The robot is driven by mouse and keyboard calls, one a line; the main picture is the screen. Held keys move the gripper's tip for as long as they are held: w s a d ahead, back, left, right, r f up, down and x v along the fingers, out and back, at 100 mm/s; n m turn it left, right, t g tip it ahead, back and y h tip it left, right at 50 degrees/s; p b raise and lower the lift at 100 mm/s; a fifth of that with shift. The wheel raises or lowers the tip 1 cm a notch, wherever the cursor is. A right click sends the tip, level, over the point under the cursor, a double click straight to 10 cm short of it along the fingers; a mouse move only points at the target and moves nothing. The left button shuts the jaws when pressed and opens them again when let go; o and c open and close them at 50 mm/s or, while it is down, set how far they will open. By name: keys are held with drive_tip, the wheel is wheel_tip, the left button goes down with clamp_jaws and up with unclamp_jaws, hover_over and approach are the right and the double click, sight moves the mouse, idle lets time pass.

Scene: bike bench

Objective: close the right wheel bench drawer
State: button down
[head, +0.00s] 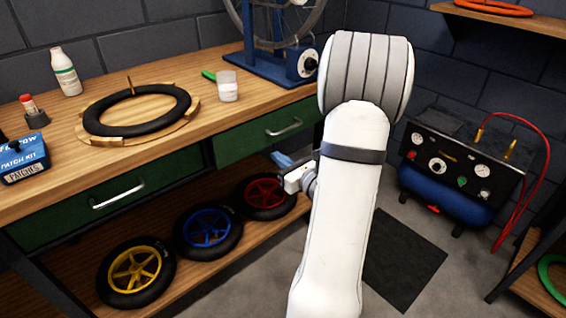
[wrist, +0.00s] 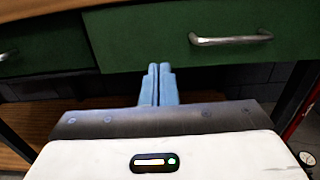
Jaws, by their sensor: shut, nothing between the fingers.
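The right wheel bench drawer (head: 272,129) has a green front with a metal bar handle (head: 284,129), under the right part of the wooden bench top. In the wrist view the drawer front (wrist: 145,35) overlaps the left drawer's edge and seems to stand out a little; how far is hard to tell. Its handle (wrist: 231,39) is right of my fingers there. My gripper (wrist: 158,67) is shut and empty, its blue fingertips at the drawer front's lower edge in the picture; contact cannot be told. In the head view the fingers (head: 283,160) show below the drawer, partly hidden by my arm.
The left drawer (head: 110,196) looks shut. Wheels with yellow (head: 135,270), blue (head: 207,228) and red (head: 265,192) hubs lie on the lower shelf. A tyre (head: 137,112), cup (head: 228,88) and bottle (head: 66,72) are on the bench top. A compressor (head: 450,185) stands right of my arm.

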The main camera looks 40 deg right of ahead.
sight(252, 139)
drive_tip(key=w, duration=0.3)
drive_tip(key=w+b, duration=0.1)
drive_tip(key=w, duration=0.2)
drive_tip(key=w+a, duration=0.1)
drive_tip(key=w, duration=0.3)
drive_tip(key=shift+d, duration=0.1)
